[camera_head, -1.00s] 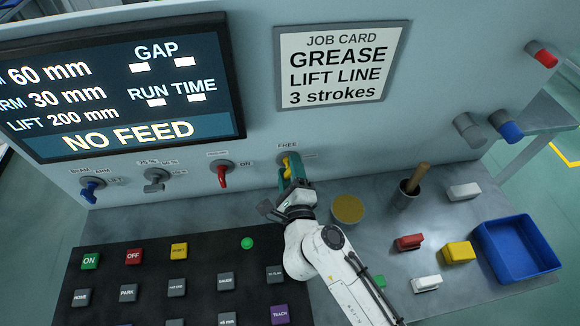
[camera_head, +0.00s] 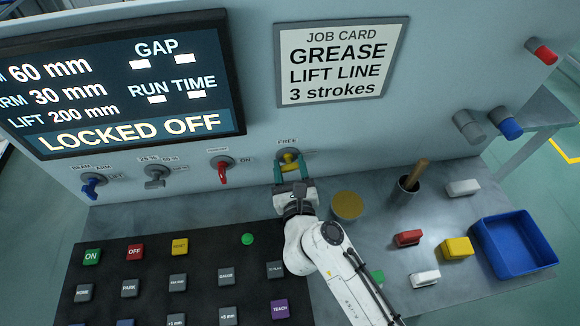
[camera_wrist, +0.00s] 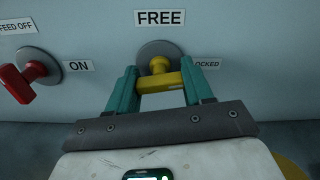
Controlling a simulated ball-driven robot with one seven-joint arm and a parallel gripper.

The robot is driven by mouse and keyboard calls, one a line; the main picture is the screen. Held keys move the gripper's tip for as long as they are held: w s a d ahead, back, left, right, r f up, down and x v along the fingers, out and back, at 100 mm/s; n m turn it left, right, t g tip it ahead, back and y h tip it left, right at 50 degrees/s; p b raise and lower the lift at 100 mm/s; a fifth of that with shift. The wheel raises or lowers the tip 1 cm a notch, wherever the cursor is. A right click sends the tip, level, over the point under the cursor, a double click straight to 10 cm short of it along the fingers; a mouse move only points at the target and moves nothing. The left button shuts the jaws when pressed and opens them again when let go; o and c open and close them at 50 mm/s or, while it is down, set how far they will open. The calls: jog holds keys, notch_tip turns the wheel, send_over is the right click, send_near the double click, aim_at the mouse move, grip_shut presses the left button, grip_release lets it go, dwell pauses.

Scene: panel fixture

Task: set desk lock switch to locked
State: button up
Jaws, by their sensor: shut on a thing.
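The yellow desk lock switch (camera_head: 290,157) is on the upright panel, below the FREE label (camera_head: 287,141). In the wrist view the switch (camera_wrist: 160,66) has a round grey base, with FREE above it and a partly covered LOCKED label (camera_wrist: 208,63) to its right. My gripper (camera_head: 290,166) has its two teal fingers on either side of the yellow handle and is shut on it; the wrist view shows the gripper (camera_wrist: 160,80) with the handle between its fingers. The screen (camera_head: 125,90) reads LOCKED OFF on its bottom line.
A red switch (camera_head: 222,170) sits left of the lock switch, also seen in the wrist view (camera_wrist: 22,82). A black button board (camera_head: 210,245) lies below. A yellow-topped round thing (camera_head: 347,206), a dark cup (camera_head: 405,190) and a blue bin (camera_head: 515,245) are to the right.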

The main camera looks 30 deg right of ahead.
jog(key=shift+f+m, duration=0.1)
jog(key=shift+m, duration=0.8)
jog(key=o, duration=1)
jog(key=shift+o, duration=0.2)
jog(key=b+v, duration=0.2)
jog(key=v, duration=0.7)
jog(key=shift+s+a, duration=0.1)
jog(key=shift+s, duration=0.2)
jog(key=shift+s+a+b, duration=0.15)
jog(key=shift+s+b, duration=0.2)
jog(key=shift+s, duration=0.2)
